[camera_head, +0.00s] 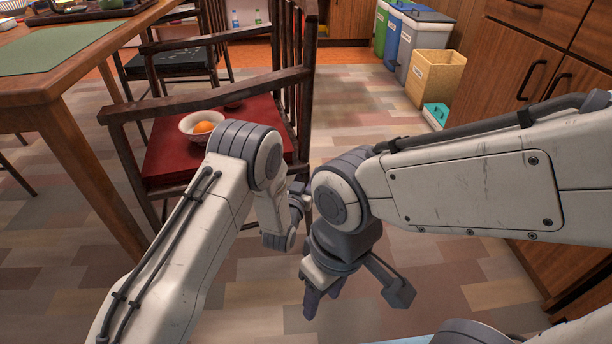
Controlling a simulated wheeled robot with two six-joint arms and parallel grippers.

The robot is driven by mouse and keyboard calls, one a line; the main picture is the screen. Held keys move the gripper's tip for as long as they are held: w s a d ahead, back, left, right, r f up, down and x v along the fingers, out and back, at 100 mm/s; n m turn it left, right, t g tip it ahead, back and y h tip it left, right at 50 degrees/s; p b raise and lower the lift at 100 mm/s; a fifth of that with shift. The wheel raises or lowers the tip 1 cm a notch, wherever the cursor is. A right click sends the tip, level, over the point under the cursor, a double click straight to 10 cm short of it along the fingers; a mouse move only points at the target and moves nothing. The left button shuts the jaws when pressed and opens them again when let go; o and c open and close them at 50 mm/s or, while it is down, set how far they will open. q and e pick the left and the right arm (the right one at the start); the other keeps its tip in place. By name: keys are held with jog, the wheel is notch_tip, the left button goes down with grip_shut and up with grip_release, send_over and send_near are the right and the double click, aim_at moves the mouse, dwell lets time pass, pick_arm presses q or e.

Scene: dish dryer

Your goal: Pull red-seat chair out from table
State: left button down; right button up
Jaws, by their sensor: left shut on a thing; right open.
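The red-seat chair (167,155) stands at the left beside the wooden table (75,160). It has dark wooden arms, and its slatted back (307,60) is on the right, away from the table. My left gripper (301,197) is at the lower part of the chair back and is shut on the chair; my own wrist partly hides the contact. My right gripper (352,297) is open and empty above the floor, to the right of and below the left one.
A white bowl (187,127) with an orange fruit (203,127) sits on the red seat. A dark-seat chair (180,60) stands behind. Bins (424,50) and a wooden box (435,80) stand at the back right, cabinets (525,65) at right. The floor (350,115) right of the chair is clear.

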pick_arm(q)
jog(key=shift+w+r, duration=0.1)
jog(key=c, duration=0.5)
grip_release()
jog(key=shift+c, duration=0.2)
jog(key=shift+s+a+p, duration=0.15)
jog(key=shift+s+p, duration=0.2)
jog(key=shift+s, duration=0.05)
jog(key=p+v, duration=0.4)
jog(key=v, duration=0.5)
jog(key=shift+s, duration=0.3)
